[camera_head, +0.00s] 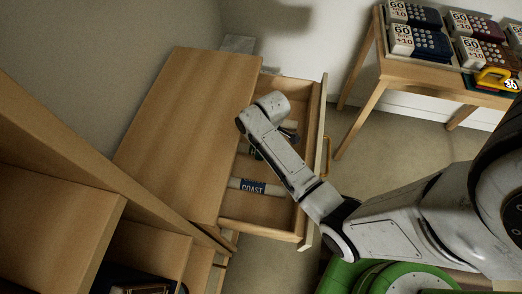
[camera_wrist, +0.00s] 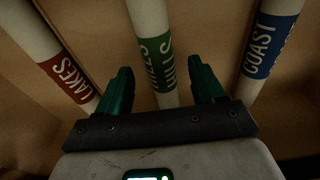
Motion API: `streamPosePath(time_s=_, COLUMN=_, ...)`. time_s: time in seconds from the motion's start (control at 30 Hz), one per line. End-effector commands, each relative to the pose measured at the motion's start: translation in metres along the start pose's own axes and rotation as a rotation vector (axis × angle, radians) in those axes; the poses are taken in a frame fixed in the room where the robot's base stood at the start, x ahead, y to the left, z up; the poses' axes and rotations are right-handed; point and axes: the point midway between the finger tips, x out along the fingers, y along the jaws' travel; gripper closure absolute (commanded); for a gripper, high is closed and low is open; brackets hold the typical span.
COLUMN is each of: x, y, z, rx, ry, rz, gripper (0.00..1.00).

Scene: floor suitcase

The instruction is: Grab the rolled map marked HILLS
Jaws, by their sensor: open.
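The rolled map marked HILLS (camera_wrist: 157,64) is a white roll with a green band, lying in an open drawer. In the wrist view it runs between the two green fingers of my gripper (camera_wrist: 163,92), which are open on either side of it. I cannot tell whether the fingers touch it. In the head view my arm covers most of this map; a bit of green band (camera_head: 255,153) shows beside the arm.
A map with a red LAKES band (camera_wrist: 68,77) lies to the left and one with a blue COAST band (camera_wrist: 263,46) to the right. The drawer (camera_head: 262,208) has raised wooden walls. A side table (camera_head: 385,71) at the back right holds several boxed devices.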

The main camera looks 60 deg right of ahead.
Motion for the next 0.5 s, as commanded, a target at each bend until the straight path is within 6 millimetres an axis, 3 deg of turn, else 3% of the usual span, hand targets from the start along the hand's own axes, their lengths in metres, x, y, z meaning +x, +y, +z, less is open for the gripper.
streamPosePath(time_s=0.13, x=0.017, y=0.000, z=0.000, rx=0.000, ry=-0.001, rz=0.000, gripper=0.32)
streamPosePath(time_s=0.4, x=0.020, y=0.000, z=0.000, rx=0.000, ry=0.001, rz=0.001, gripper=0.32)
streamPosePath(time_s=0.5, x=0.020, y=0.000, z=0.000, rx=0.000, ry=0.000, rz=0.001, gripper=0.40)
